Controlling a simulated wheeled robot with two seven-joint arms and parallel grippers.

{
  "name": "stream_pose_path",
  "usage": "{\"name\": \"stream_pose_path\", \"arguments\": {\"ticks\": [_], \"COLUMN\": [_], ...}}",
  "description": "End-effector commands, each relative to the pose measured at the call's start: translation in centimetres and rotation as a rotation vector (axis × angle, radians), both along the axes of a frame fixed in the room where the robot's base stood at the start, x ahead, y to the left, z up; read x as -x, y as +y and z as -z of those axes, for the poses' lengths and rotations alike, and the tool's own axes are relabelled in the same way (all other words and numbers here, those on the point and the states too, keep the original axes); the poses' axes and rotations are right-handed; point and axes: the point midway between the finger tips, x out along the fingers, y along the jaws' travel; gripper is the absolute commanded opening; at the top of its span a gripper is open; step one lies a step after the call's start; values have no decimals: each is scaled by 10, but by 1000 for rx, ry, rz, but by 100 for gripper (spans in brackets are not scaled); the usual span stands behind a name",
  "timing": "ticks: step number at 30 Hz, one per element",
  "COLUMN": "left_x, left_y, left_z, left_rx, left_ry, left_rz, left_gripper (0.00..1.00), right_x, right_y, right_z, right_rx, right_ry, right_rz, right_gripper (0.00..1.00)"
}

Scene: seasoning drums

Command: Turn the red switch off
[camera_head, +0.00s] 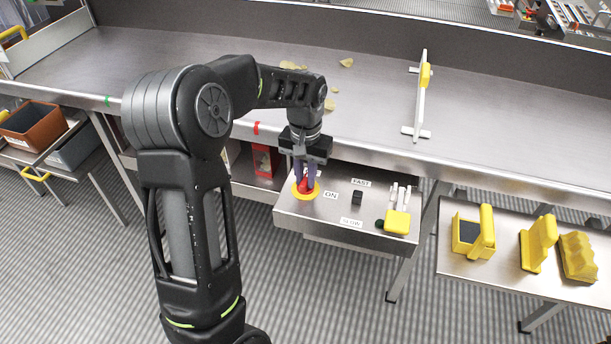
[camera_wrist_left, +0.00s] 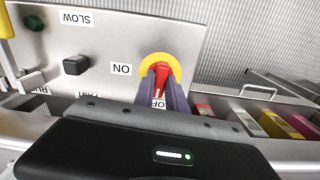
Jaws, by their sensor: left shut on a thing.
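The red switch (camera_head: 305,186) sits on a round yellow plate at the left end of the grey control box (camera_head: 327,212). In the left wrist view the red handle (camera_wrist_left: 161,76) stands between my purple fingers, with the yellow plate (camera_wrist_left: 150,62) around its base. My left gripper (camera_head: 306,178) reaches down from above and is shut on the red switch. An ON label (camera_wrist_left: 122,69) lies beside the yellow plate. Another label is partly hidden by the fingers. My right gripper is not in view.
A black knob (camera_head: 357,197) between FAST and SLOW labels and a yellow-based lever part (camera_head: 397,222) are on the same box. The long metal table (camera_head: 220,48) runs behind. A side table (camera_head: 475,281) with yellow parts stands at right.

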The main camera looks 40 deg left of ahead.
Motion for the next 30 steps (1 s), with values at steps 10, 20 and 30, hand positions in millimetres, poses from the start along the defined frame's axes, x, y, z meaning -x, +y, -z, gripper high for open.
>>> {"name": "stream_pose_path", "arguments": {"ticks": [10, 20, 30], "left_x": [0, 0, 0], "left_y": [0, 0, 0], "left_z": [0, 0, 0], "left_rx": [1, 0, 0], "left_ry": [-1, -2, -1], "left_rz": [-97, -102, -100], "left_gripper": [0, 0, 38], "right_x": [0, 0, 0], "right_y": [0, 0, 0], "right_z": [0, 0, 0], "right_rx": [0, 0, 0], "right_ry": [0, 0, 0], "right_rz": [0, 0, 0], "right_gripper": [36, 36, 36]}}
